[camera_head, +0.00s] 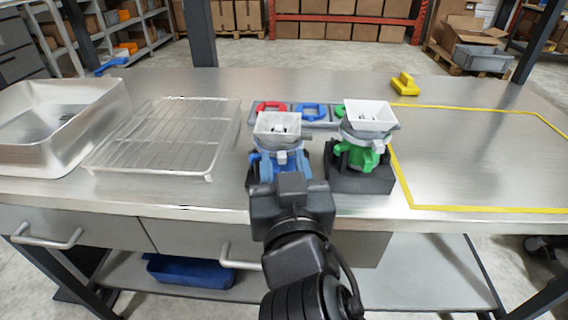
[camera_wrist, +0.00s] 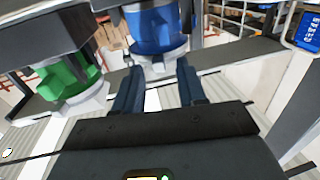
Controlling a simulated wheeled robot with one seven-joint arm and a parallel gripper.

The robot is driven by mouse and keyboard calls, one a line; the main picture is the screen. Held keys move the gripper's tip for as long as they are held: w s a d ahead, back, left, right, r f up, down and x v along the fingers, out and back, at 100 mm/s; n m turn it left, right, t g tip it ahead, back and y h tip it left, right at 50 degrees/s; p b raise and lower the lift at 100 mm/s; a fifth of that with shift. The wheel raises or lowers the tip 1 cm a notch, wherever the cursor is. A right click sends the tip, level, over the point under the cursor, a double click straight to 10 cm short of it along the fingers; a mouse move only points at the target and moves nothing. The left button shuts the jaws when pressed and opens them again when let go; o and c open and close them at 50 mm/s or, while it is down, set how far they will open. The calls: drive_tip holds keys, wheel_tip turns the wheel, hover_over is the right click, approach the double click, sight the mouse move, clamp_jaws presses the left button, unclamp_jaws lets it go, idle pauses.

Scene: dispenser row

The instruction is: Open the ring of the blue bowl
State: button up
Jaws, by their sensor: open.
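The blue bowl (camera_head: 267,166) stands on the bench, with a grey-white hopper (camera_head: 272,127) above it and a small pale knob (camera_head: 281,157) on its front. Whether the fingers touch the ring cannot be told. In the head view my wrist covers the bowl's lower front, and the fingers are hard to make out.
A green bowl (camera_head: 364,155) on a dark base (camera_head: 360,181) stands close to the right. Behind are red and blue rings in a grey holder (camera_head: 291,123). A wire rack (camera_head: 165,135) and metal tray (camera_head: 62,150) lie left. The yellow-outlined area (camera_head: 470,160) is clear.

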drive_tip(key=shift+c, duration=0.4)
clamp_jaws()
